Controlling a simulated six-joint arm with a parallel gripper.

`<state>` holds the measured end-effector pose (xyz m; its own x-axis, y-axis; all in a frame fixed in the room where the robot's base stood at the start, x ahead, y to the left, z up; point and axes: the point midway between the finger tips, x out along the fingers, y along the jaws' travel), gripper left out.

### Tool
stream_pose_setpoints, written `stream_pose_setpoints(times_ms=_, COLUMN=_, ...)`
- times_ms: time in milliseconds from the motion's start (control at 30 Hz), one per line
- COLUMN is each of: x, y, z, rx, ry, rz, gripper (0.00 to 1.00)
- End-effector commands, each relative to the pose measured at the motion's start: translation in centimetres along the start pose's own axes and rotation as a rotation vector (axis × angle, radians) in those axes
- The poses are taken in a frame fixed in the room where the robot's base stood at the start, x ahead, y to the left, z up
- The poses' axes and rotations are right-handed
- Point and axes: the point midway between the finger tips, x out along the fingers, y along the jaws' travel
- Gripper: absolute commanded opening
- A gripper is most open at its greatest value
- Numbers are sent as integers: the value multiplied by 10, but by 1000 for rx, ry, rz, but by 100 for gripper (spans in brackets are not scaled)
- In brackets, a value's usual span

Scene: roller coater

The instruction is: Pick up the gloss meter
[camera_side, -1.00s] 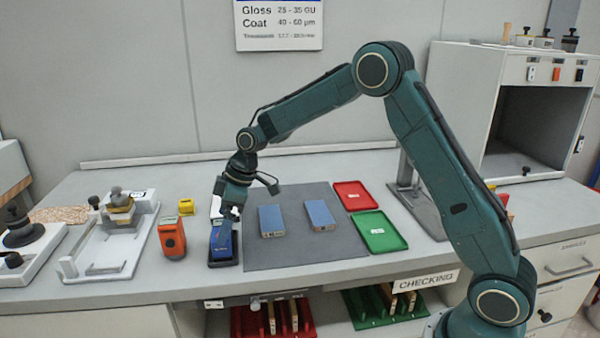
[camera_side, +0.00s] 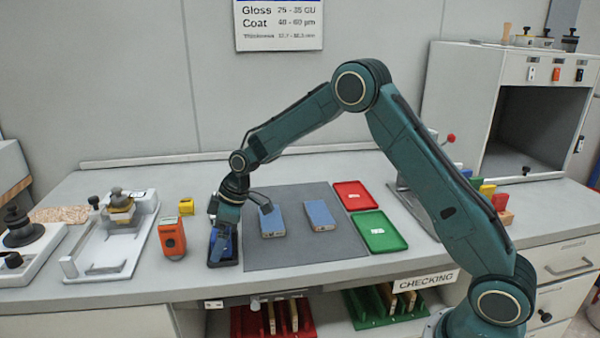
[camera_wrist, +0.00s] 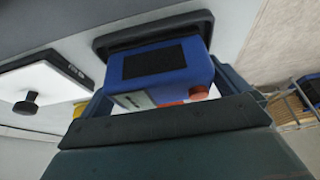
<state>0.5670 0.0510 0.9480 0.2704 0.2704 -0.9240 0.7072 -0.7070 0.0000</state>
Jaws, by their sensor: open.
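The gloss meter, which I take to be the blue box-shaped device (camera_side: 220,248), sits in a dark shallow holder (camera_side: 226,265) left of the grey mat. In the wrist view the blue device (camera_wrist: 187,61) shows a black patch, a pale label and an orange-red knob, with the dark holder (camera_wrist: 113,41) behind it. My gripper (camera_side: 222,228) is low over the device, jaws open. In the wrist view its fingers (camera_wrist: 165,92) lie at either side of the device. The side view does not show whether they touch it.
Two blue panels (camera_side: 271,221) (camera_side: 320,215) lie on the grey mat (camera_side: 300,248). Red (camera_side: 352,196) and green (camera_side: 380,231) trays are at right. A white fixture (camera_side: 112,250) stands further left.

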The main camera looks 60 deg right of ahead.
Motion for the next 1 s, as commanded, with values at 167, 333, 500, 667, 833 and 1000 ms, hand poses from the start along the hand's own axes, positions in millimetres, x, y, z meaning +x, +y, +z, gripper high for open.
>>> stream_pose_setpoints(times_ms=167, x=0, y=0, z=0, rx=0, ry=0, rz=0, gripper=98)
stream_pose_setpoints(times_ms=333, x=0, y=0, z=0, rx=0, ry=0, rz=0, gripper=65)
stream_pose_setpoints(times_ms=500, x=-1, y=0, z=-1, rx=-1, ry=2, rz=1, gripper=58)
stream_pose_setpoints(times_ms=667, x=-2, y=0, z=-1, rx=-1, ry=2, rz=1, gripper=58)
stream_pose_setpoints(times_ms=833, x=-9, y=1, z=-5, rx=-2, ry=4, rz=3, gripper=58)
stream_pose_setpoints(times_ms=1000, x=-25, y=1, z=-11, rx=-1, ry=5, rz=4, gripper=58)
